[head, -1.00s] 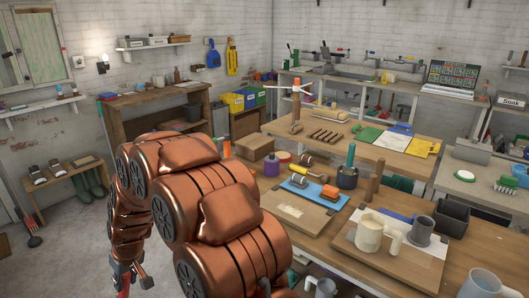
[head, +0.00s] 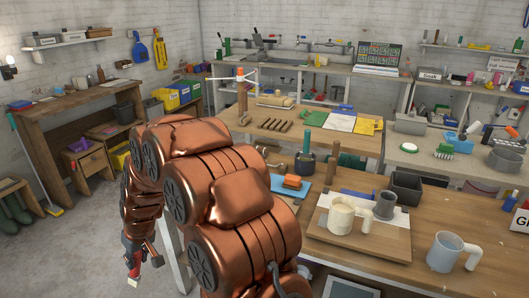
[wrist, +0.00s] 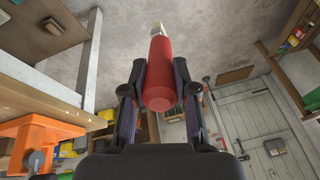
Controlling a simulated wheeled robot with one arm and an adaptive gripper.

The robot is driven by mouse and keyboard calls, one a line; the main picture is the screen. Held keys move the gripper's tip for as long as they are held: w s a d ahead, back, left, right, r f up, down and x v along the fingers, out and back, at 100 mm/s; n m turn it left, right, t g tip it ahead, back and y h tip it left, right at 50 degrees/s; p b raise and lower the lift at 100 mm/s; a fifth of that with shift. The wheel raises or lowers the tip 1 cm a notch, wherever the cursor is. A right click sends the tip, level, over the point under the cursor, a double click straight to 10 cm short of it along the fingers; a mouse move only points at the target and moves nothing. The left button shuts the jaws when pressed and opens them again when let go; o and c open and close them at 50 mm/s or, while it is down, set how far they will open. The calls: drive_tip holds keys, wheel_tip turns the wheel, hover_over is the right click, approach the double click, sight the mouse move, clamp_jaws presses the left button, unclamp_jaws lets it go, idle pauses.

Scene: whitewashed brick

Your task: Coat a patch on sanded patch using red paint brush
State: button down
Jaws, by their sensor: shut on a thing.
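My gripper (wrist: 160,86) is shut on the red paint brush (wrist: 160,68), whose thick red handle sits between the two fingers in the wrist view. The brush's pale tip points away from the gripper. In the head view my gripper (head: 140,260) hangs low at the left of my arm, over the floor and clear of the benches, with the pale tip pointing down. I cannot make out the sanded patch; my copper arm covers part of the near bench.
A wooden desk (head: 50,120) stands along the left wall. Open floor lies at the lower left.

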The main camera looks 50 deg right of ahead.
drive_tip(key=w+d+r+t+h, duration=0.1)
drive_tip(key=d+r, duration=0.4)
drive_tip(key=d, duration=0.6)
drive_tip(key=d+r+t+h, duration=0.1)
drive_tip(key=d+r, duration=0.3)
drive_tip(key=d, duration=0.7)
drive_tip(key=s+d+r+m+t+h+p, duration=0.1)
drive_tip(key=s+d+r, duration=0.3)
drive_tip(key=d, duration=0.6)
drive_tip(key=s+d+r+h+p, duration=0.1)
drive_tip(key=s+d+r, duration=0.35)
drive_tip(key=d, duration=0.45)
drive_tip(key=shift+w+f, duration=0.2)
drive_tip(key=shift+f, duration=2.1)
